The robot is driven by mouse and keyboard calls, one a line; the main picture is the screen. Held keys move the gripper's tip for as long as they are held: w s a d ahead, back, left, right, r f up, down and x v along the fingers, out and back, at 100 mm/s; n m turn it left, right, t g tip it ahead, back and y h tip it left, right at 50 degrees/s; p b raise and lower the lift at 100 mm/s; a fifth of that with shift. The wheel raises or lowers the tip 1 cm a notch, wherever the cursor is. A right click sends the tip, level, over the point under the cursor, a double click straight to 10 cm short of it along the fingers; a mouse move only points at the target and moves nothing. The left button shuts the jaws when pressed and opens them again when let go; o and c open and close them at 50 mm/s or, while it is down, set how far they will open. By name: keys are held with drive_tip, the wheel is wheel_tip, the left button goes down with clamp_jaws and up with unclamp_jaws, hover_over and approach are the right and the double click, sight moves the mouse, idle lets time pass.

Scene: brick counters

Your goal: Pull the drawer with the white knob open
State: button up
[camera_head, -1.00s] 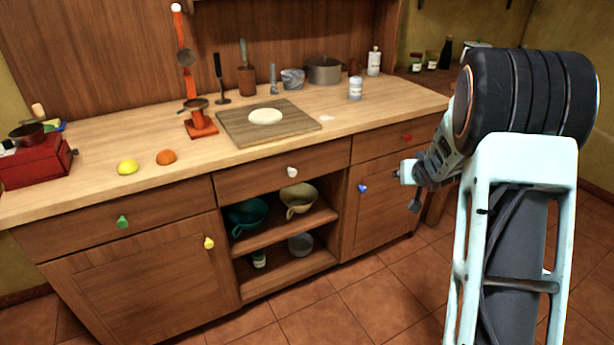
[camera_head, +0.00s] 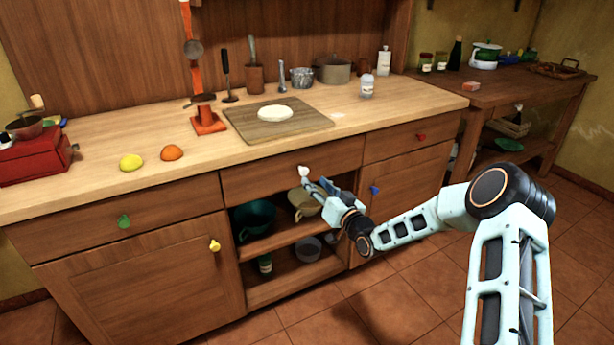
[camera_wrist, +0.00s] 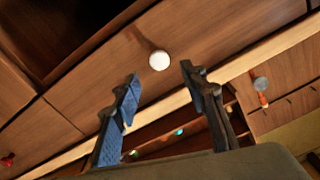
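I cannot tell for sure whether a finger touches the knob.
Below the drawer is an open shelf with a teal bowl (camera_head: 256,217) and a cream bowl (camera_head: 303,203). Neighbouring fronts carry a green knob (camera_head: 124,222), yellow knob (camera_head: 215,246), blue knob (camera_head: 375,190) and red knob (camera_head: 421,137). The tiled floor (camera_head: 400,295) in front is clear.

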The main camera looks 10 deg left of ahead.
sight(305, 172)
drive_tip(key=x, duration=0.6)
drive_tip(key=shift+w+a+b, duration=0.2)
drive_tip(key=shift+b, duration=0.2)
drive_tip(key=shift+c, duration=0.2)
clamp_jaws()
